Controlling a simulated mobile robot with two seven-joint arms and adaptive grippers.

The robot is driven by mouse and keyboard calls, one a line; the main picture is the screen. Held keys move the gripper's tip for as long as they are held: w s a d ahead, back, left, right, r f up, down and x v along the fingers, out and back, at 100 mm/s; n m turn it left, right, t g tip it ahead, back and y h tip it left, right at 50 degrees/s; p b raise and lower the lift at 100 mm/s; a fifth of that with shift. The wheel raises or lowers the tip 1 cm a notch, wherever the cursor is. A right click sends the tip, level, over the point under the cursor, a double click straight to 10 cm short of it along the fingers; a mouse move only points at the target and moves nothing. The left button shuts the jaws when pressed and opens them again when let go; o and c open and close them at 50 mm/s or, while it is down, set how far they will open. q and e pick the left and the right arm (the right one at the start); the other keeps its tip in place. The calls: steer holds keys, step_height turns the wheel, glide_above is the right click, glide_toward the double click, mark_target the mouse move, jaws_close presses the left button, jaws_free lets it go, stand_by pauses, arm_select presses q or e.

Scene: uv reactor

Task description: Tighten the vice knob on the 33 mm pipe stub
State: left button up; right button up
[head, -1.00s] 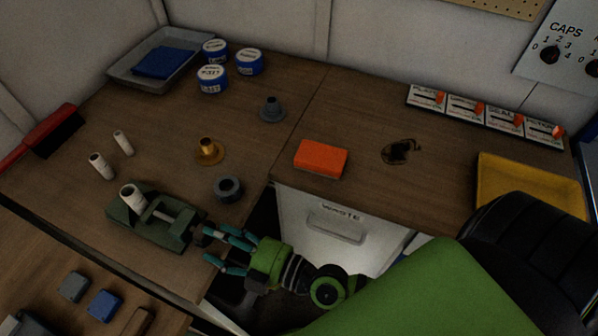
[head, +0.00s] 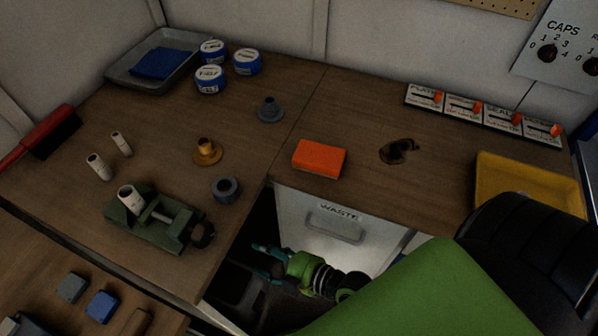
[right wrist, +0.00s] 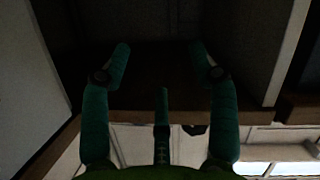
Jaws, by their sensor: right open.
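The green vice (head: 153,224) stands near the front edge of the wooden bench at the left in the head view. A white pipe stub (head: 131,199) stands upright at its left end, by the jaws. The dark round vice knob (head: 203,235) shows at the vice's right end. My right gripper (head: 262,262) is open and empty, to the right of the knob and apart from it, low in front of the bench beside the waste drawer. My left gripper is not in view.
Two white pipe pieces (head: 99,167) stand left of the vice. A grey ring (head: 226,189) and a brass flanged part (head: 207,152) stand behind it. An orange block (head: 320,158) lies near the waste drawer (head: 331,230). The bench's front edge lies between gripper and vice.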

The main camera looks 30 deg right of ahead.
steer(key=s+d+f+m+g+h, duration=0.1)
steer(key=d+f, duration=0.2)
steer(key=f, duration=0.4)
steer(key=s+d+f+m+g+h+p, duration=0.1)
steer(key=s+d+f+m+g+h, duration=0.1)
steer(key=f, duration=0.5)
steer(key=shift+d, duration=0.7)
steer(key=shift+c, duration=0.4)
